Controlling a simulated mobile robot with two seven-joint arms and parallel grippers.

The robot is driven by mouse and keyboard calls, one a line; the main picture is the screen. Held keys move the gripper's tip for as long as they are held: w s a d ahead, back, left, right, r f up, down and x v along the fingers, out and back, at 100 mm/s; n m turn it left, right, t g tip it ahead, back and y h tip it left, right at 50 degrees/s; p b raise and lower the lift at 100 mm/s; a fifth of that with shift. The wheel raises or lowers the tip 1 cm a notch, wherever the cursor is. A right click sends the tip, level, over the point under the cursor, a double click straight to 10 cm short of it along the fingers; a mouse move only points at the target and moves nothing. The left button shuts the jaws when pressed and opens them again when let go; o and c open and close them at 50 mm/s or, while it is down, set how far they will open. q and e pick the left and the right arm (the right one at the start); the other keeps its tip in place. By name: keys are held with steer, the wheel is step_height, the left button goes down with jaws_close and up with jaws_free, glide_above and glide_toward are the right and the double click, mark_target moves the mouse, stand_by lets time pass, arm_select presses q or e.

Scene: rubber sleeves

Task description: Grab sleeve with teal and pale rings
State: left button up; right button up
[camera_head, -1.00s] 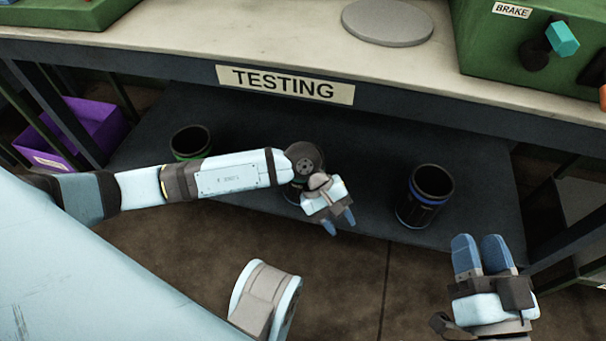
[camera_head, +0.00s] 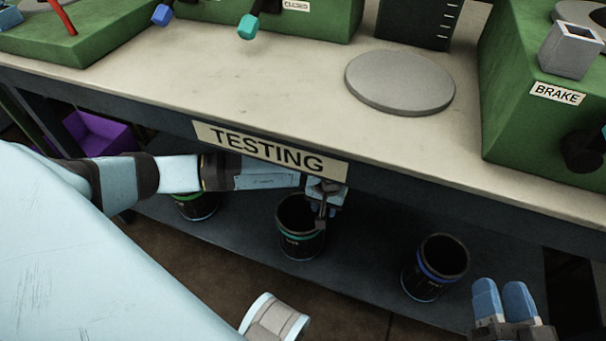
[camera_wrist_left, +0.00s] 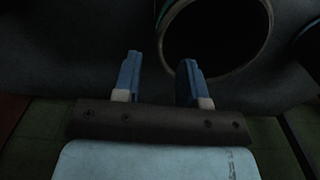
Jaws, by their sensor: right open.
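The dark sleeve with a teal ring and a pale ring near its base (camera_head: 300,240) stands upright on the shelf below the bench, in the middle of the head view. Its round open mouth fills the upper right of the left wrist view (camera_wrist_left: 218,40). My left gripper (camera_head: 322,220) is at the right side of its rim in the head view, partly in front of it. In the left wrist view its two blue fingers stand apart with nothing between them. I cannot tell whether a finger touches the rim. My right gripper (camera_head: 505,300) is open and empty at the lower right.
A sleeve with a blue ring (camera_head: 434,268) stands to the right and one with a green ring (camera_head: 197,206) to the left, partly behind my left arm. The bench edge with the TESTING sign (camera_head: 270,152) overhangs the shelf. A purple bin (camera_head: 98,134) is at left.

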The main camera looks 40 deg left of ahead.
arm_select(q)
step_height(320, 180, down, 4)
steer(key=shift+f+b, duration=0.25)
steer(key=shift+b, duration=0.3)
step_height(320, 180, down, 5)
steer(key=shift+r+b, duration=0.1)
steer(key=shift+b, duration=0.8)
arm_select(e)
steer(key=shift+n+g, duration=0.4)
steer(key=shift+g, duration=0.5)
step_height(320, 180, down, 4)
steer(key=shift+w+f, duration=0.1)
steer(key=shift+w, duration=0.05)
arm_select(q)
steer(key=shift+c, duration=0.4)
jaws_close()
steer(key=shift+r, duration=0.1)
